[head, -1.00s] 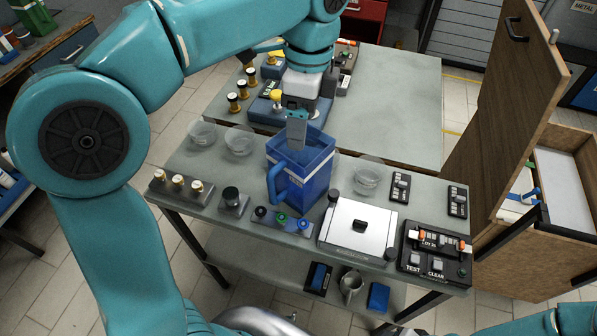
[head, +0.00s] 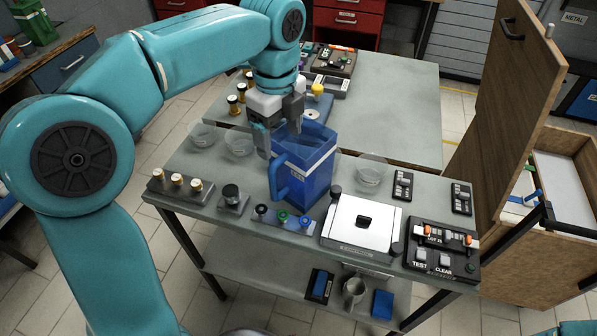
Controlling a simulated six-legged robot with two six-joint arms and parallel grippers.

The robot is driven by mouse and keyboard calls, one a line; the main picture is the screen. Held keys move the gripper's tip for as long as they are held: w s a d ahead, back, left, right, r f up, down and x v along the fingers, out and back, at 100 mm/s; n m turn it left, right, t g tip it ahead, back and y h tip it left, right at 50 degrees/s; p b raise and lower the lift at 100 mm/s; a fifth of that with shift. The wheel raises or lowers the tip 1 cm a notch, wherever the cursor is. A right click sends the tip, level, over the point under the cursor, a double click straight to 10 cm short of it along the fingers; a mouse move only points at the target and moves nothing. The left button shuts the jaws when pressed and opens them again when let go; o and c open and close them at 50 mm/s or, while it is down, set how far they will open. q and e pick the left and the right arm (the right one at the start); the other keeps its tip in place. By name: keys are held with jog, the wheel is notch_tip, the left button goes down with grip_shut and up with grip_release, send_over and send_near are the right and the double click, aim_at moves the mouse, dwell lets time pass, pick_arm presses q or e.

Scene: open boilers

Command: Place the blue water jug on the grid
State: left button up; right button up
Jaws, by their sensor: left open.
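The blue water jug (head: 312,178) stands upright on the grey table, with an open top and its handle (head: 279,180) on the left side. My left gripper (head: 278,134) is open at the jug's rear left rim. One finger shows outside the rim, above the handle, and the other shows near the rim's back. I cannot tell whether they touch the jug. I cannot make out a grid. My right gripper is out of view.
Clear glass bowls stand left (head: 239,143) and right (head: 371,172) of the jug. A white lidded box (head: 361,222), a row of coloured knobs (head: 283,218) and a control panel (head: 440,250) line the front edge. A wooden crate (head: 545,240) stands at the right.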

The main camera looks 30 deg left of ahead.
aim_at(279, 158)
pick_arm(q)
jog(key=shift+s+f, duration=0.2)
jog(key=shift+f, duration=1.2)
jog(key=shift+s+f, duration=0.15)
jog(key=shift+f, duration=1.2)
jog(key=shift+r, duration=0.1)
grip_shut()
